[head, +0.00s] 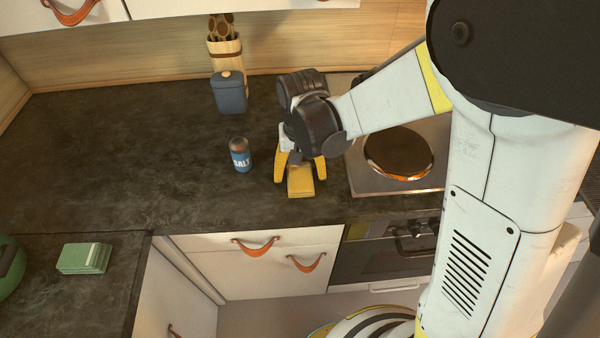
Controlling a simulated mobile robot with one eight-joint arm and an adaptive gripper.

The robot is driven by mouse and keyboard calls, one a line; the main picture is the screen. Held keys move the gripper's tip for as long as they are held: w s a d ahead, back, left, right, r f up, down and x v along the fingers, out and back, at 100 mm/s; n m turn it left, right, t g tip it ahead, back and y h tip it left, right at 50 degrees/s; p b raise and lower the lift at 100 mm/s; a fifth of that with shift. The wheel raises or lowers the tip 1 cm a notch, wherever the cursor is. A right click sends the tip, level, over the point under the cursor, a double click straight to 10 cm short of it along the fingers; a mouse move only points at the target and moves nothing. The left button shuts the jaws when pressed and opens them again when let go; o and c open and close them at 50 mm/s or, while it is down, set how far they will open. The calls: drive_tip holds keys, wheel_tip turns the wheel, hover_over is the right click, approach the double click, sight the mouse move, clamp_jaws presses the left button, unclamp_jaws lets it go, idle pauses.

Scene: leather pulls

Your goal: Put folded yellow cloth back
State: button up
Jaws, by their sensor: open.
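The folded yellow cloth (300,186) lies on the dark countertop near its front edge, left of the stove. My gripper (301,180) points down over it with its yellow fingers spread, one on each side of the cloth. The fingers are open; the front part of the cloth shows between them. The back part of the cloth is hidden under my gripper. I cannot tell whether the fingers touch the cloth.
A blue salt shaker (240,155) stands just left of my gripper. A blue-grey canister (229,92) and a utensil holder (225,52) stand behind. The hob (399,153) is to the right. A green stack (84,258) lies on the left counter. The left countertop (130,150) is clear.

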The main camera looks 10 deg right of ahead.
sight(300, 172)
wheel_tip(300, 172, up, 12)
drive_tip(key=p, duration=0.4)
drive_tip(key=s+d+r+t, duration=0.7)
drive_tip(key=s+d, duration=0.4)
drive_tip(key=d, duration=0.2)
drive_tip(key=shift+s+d+r, duration=0.25)
drive_tip(key=shift+r, duration=0.35)
